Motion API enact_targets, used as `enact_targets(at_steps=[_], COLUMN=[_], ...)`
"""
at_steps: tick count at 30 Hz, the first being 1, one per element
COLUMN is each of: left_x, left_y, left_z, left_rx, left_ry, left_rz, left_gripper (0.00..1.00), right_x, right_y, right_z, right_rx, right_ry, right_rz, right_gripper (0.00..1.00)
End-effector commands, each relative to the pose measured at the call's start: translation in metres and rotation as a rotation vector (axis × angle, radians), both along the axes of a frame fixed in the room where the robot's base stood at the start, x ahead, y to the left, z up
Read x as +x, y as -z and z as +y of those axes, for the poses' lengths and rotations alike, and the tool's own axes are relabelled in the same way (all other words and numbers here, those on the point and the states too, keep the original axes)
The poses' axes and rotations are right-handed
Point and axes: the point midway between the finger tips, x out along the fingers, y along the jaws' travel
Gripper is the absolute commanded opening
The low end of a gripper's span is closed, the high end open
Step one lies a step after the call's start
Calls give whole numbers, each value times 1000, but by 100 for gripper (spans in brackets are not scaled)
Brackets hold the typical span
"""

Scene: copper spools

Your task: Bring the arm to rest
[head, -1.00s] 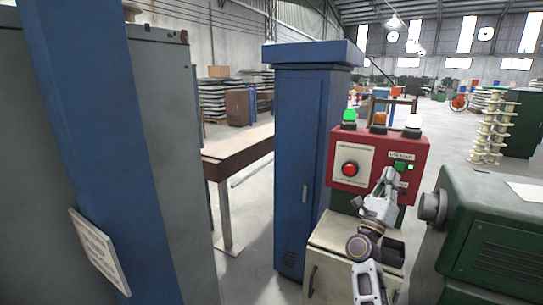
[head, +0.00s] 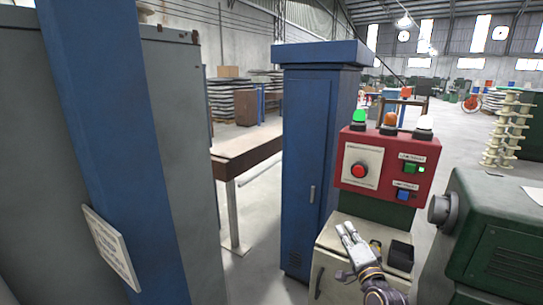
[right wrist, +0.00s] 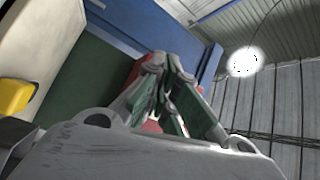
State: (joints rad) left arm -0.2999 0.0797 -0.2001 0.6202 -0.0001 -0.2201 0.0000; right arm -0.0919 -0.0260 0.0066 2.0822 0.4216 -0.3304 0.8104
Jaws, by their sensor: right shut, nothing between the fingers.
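My right gripper (head: 346,228) is low in front of the red control box (head: 358,149), above the cream cabinet (head: 327,238). It is apart from the box and its buttons. In the right wrist view its fingers (right wrist: 165,65) are together with nothing between them. The box carries a large red button (head: 358,170), a green button (head: 408,168) and a blue button (head: 402,195). My left gripper is not in view.
A green lamp (head: 359,116), an orange lamp (head: 390,119) and a white lamp (head: 424,123) top the box. A dark open container (head: 401,254) sits beside my right gripper. A green machine (head: 500,235) stands right, a tall blue cabinet (head: 305,160) left.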

Motion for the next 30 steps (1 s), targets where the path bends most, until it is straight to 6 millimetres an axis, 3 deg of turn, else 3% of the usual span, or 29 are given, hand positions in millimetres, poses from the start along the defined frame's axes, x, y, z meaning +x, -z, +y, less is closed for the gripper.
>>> enact_targets(at_steps=[14, 21, 30], left_x=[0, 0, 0], left_y=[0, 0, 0], left_z=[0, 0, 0], left_rx=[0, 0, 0], left_ry=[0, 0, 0], left_rz=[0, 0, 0], left_gripper=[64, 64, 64], right_x=[-75, -129, -209], right_y=[112, 160, 206], right_z=[31, 33, 25], right_rx=[-520, -762, -1037], right_ry=[-167, -286, -468], right_rz=[385, 569, 791], right_gripper=[0, 0, 0])
